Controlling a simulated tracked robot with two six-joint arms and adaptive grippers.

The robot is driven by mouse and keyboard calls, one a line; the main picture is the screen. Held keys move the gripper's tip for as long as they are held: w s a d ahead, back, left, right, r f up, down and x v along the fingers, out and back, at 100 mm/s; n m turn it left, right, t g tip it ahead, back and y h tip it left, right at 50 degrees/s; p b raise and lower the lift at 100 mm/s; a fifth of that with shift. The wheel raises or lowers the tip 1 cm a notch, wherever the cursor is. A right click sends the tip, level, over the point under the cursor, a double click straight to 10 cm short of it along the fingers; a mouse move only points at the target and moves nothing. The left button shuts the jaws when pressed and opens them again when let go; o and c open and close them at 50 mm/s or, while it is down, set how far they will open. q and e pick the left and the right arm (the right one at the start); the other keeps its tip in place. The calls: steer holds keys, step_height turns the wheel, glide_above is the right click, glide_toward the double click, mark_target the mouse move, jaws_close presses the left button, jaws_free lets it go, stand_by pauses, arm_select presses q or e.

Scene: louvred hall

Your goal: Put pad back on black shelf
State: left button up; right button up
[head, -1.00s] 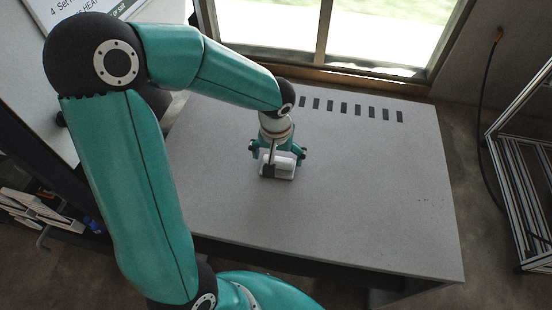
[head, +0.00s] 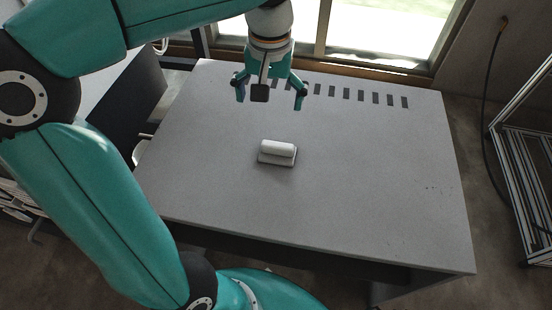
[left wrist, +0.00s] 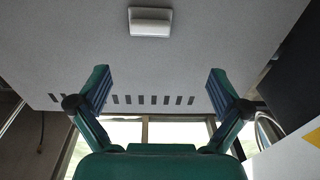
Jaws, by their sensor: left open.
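The white pad (head: 277,151), a flat base with a rounded ridge on top, lies on the grey table (head: 370,180) near its middle. It also shows in the left wrist view (left wrist: 150,22) at the top centre, beyond the fingertips. My left gripper (head: 271,98) is open and empty, raised above the table on the window side of the pad and clear of it. Its two spread fingers show in the left wrist view (left wrist: 157,80) with nothing between them. My right gripper is not in view. I cannot make out a black shelf for certain.
A row of dark slots (head: 360,96) runs along the table's window edge. A metal frame rack (head: 528,180) stands at the right, with a hanging cable (head: 484,120) beside it. The tabletop around the pad is clear.

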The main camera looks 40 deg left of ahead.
mark_target(277, 145)
arm_select(q)
steer(key=shift+t, duration=0.4)
steer(key=f+b, duration=0.1)
steer(key=f, duration=0.5)
steer(key=w+f+b, duration=0.1)
steer(key=f+b, duration=0.1)
steer(key=f, duration=0.3)
steer(key=w+f+b, duration=0.1)
steer(key=f+b, duration=0.1)
steer(key=f, duration=0.4)
steer(key=shift+w+f, duration=0.2)
steer(key=shift+f, duration=0.15)
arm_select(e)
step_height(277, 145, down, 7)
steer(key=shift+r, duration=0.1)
arm_select(q)
steer(key=c, duration=1.1)
steer(key=shift+r, duration=0.2)
